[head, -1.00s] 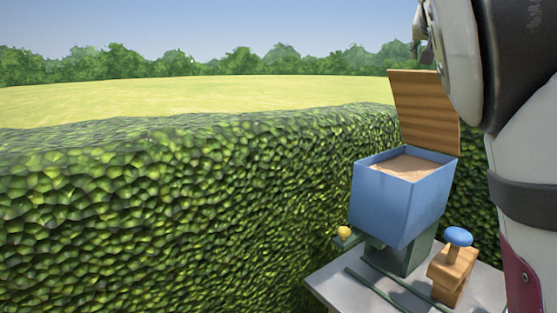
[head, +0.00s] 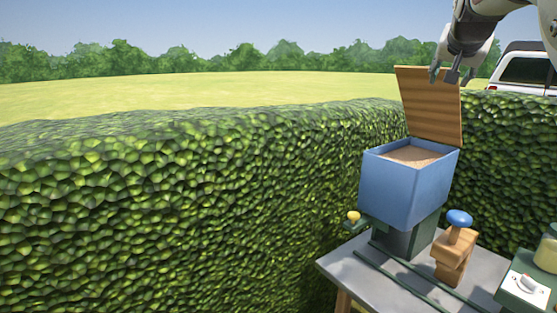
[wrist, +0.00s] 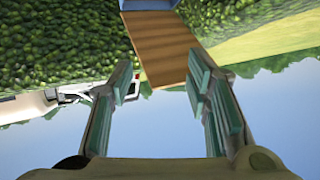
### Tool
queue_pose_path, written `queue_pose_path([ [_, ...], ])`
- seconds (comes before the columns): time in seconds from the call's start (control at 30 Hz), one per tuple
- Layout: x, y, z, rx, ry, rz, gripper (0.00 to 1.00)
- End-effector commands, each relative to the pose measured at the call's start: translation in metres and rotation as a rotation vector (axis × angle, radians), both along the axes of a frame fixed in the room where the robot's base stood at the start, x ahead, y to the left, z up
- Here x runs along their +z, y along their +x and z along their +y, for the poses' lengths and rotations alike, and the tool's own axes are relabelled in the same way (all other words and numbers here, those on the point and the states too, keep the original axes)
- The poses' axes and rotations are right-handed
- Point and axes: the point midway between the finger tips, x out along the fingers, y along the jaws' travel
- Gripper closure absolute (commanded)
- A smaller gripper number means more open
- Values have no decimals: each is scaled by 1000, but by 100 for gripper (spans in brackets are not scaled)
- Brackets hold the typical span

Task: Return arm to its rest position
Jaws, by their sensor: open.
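My gripper (head: 452,76) is in the upper right of the head view, in front of the upper part of the raised wooden lid (head: 432,112). Its fingers are apart and hold nothing. In the wrist view my gripper (wrist: 165,95) shows two green-padded fingers spread wide, with the wooden lid (wrist: 160,45) beyond and between them. The lid stands up at the back of a blue box (head: 405,188), which is filled with a tan, grainy material. I cannot tell whether a finger touches the lid.
The blue box stands on a grey table (head: 345,268). A blue knob on a wooden block (head: 453,255), a yellow knob (head: 353,217) and a green switch box (head: 528,290) are around it. A tall hedge (head: 180,210) runs behind. A white vehicle (head: 525,70) is beyond it.

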Motion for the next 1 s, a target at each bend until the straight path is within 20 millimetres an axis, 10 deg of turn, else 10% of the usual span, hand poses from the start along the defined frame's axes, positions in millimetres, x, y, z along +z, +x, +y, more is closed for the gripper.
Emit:
queue_pose_path([
  [0.37, -92, -79, 21, 141, 222, 181, 55],
  [0.8, -186, -287, 163, 536, 175, 458, 55],
  [1.0, -230, -358, 192, 606, 33, 571, 55],
])
